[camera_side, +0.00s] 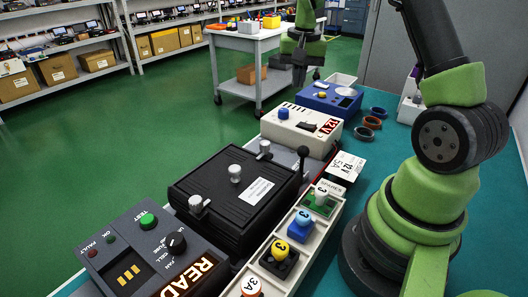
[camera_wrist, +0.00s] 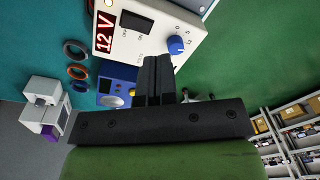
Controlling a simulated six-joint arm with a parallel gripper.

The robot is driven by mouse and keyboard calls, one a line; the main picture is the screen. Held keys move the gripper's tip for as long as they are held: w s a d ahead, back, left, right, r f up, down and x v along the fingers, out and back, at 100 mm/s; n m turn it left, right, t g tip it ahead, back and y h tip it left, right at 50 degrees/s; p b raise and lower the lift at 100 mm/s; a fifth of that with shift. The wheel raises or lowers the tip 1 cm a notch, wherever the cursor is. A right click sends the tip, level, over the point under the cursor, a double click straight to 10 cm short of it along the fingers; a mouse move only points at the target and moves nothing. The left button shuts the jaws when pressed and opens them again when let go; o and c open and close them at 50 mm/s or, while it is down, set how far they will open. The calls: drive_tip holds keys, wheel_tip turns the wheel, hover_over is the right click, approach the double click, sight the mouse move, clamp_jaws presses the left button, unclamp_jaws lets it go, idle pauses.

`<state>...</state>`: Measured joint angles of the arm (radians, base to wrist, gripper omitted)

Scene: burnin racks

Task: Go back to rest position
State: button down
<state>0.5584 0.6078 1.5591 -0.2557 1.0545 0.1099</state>
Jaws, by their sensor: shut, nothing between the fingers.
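My gripper (camera_side: 299,76) hangs at the top middle of the side view, fingers downward, above the far end of the row of devices. In the wrist view its two dark fingers (camera_wrist: 158,72) are together with nothing between them. The white 12 V power unit (camera_side: 301,128) stands on the bench nearer the side camera than the gripper. It also shows in the wrist view (camera_wrist: 150,30), beside the fingertips. The blue device (camera_side: 328,97) lies just beyond it, close to the gripper; part of it is behind the fingers in the wrist view.
A black lidded box (camera_side: 232,215), a grey test panel (camera_side: 150,250) with READY display and a light tray (camera_side: 310,243) of numbered knobbed pieces line the teal bench (camera_side: 375,170). Rings (camera_side: 372,122) lie at right. A white cart (camera_side: 247,42) stands behind. Green floor is open at left.

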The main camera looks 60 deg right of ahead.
drive_tip(key=s+a+r+n+t, duration=0.2)
drive_tip(key=s+a+r, duration=0.35)
drive_tip(key=a, duration=0.35)
drive_tip(key=s+a+r+n+t, duration=0.3)
drive_tip(key=s+a+r, duration=0.1)
drive_tip(key=a+r, duration=0.35)
drive_tip(key=s+a+n+t+y, duration=0.1)
drive_tip(key=s+a+n+y, duration=0.1)
drive_tip(key=s+a, duration=0.3)
drive_tip(key=shift+s+f, duration=0.4)
drive_tip(key=shift+s, duration=0.6)
drive_tip(key=c, duration=1.8)
unclamp_jaws()
